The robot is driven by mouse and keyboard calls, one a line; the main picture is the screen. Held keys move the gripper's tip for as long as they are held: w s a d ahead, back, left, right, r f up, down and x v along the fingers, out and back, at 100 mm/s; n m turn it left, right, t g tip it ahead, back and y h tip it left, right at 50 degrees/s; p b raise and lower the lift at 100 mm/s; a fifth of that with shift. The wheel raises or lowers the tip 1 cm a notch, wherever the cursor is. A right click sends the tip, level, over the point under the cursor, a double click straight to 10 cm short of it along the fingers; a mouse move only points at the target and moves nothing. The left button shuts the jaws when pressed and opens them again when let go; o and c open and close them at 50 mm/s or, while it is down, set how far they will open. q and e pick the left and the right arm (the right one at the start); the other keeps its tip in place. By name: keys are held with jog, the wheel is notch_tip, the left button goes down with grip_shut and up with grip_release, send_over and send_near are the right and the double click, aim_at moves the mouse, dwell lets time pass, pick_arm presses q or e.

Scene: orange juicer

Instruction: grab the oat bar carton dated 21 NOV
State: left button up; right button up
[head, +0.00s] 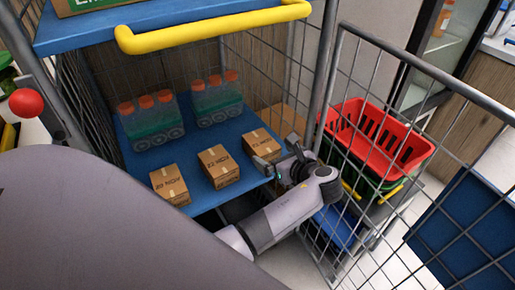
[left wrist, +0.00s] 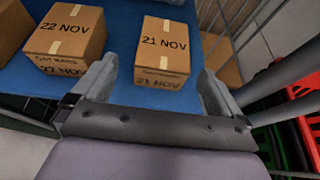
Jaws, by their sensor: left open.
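The 21 NOV oat bar carton (left wrist: 165,45) is a brown box on the blue shelf, ahead of my left gripper (left wrist: 158,78) in the left wrist view. The gripper is open and empty, one finger toward each side of the carton's near end. In the head view, this carton (head: 259,144) is the rightmost of three in a row, and my left gripper (head: 280,164) is close at its right. A carton marked 22 NOV (left wrist: 65,38) sits to its left, the middle one (head: 218,167) in the head view. The leftmost carton (head: 170,185) has a date too small to read surely. My right gripper is not in view.
The blue shelf (head: 205,195) is inside a wire cage cart with a yellow handle (head: 215,27) above. Bottle packs (head: 152,122) stand behind the cartons. A wire side panel and red baskets (head: 375,135) are at the right. Another brown box (head: 285,118) stands behind the gripper.

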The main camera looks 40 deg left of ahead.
aim_at(267, 148)
pick_arm(q)
jog(key=shift+x, duration=0.85)
jog(key=b+x, duration=0.1)
jog(key=x, duration=0.1)
jog(key=b+x, duration=0.1)
jog(key=x, duration=0.2)
jog(key=shift+w, duration=0.3)
jog(key=c, duration=1)
